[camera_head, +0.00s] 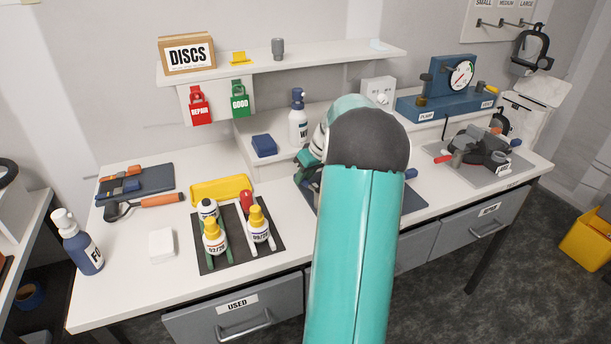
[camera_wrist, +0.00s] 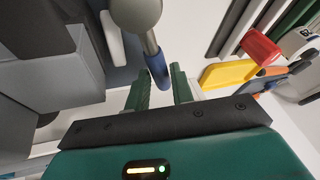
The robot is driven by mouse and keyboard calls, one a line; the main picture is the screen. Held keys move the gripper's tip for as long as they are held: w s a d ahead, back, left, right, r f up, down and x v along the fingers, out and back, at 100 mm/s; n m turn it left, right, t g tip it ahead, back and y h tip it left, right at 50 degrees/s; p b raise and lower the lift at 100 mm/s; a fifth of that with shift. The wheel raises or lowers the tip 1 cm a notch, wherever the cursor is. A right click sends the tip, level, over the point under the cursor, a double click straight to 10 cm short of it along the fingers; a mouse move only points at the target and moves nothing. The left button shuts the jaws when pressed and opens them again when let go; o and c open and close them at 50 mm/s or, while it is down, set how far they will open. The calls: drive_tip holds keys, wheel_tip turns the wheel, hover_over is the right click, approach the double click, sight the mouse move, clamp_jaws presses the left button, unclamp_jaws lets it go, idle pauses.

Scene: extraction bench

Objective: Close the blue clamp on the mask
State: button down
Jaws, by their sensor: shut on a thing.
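In the wrist view my gripper (camera_wrist: 161,80) has its two green fingers close on either side of a blue lever (camera_wrist: 157,66), which looks like the blue clamp's handle. The lever joins a grey rounded arm (camera_wrist: 137,14) above it. Grey blocky parts (camera_wrist: 45,70) fill the left of that view; I cannot tell whether they belong to the mask.
A black mask-like assembly with a red lever (camera_head: 485,150) lies on a grey tray at right. Bottles (camera_head: 214,238) stand on a dark mat at left, near a yellow tray (camera_head: 222,190). A blue box (camera_head: 264,146) and spray bottle (camera_head: 298,120) stand behind my arm.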

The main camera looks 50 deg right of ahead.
drive_tip(key=a+n, duration=0.1)
drive_tip(key=a+n+y, duration=0.1)
drive_tip(key=n, duration=0.1)
drive_tip(key=shift+w+a+n+g, duration=0.1)
drive_tip(key=shift+w+n+g, duration=0.1)
drive_tip(key=shift+n+g, duration=0.1)
drive_tip(key=n, duration=0.1)
drive_tip(key=a+n+y, duration=0.1)
drive_tip(key=a+n+g, duration=0.1)
drive_tip(key=shift+s+a+n+y, duration=0.15)
drive_tip(key=shift+s+n+y, duration=0.15)
drive_tip(key=shift+n, duration=0.1)
drive_tip(key=a+n, duration=0.1)
drive_tip(key=n, duration=0.1)
drive_tip(key=s+a+n+g, duration=0.1)
drive_tip(key=n, duration=0.1)
drive_tip(key=shift+s+a+y, duration=0.15)
drive_tip(key=shift+y, duration=0.25)
drive_tip(key=shift+s+a+n+g, duration=0.35)
drive_tip(key=shift+n+g, duration=0.1)
drive_tip(key=shift+n, duration=0.35)
drive_tip(key=shift+s+a+n+g, duration=0.25)
drive_tip(key=shift+s+n+g, duration=0.15)
drive_tip(key=shift+n, duration=0.4)
drive_tip(key=c, duration=1.2)
unclamp_jaws()
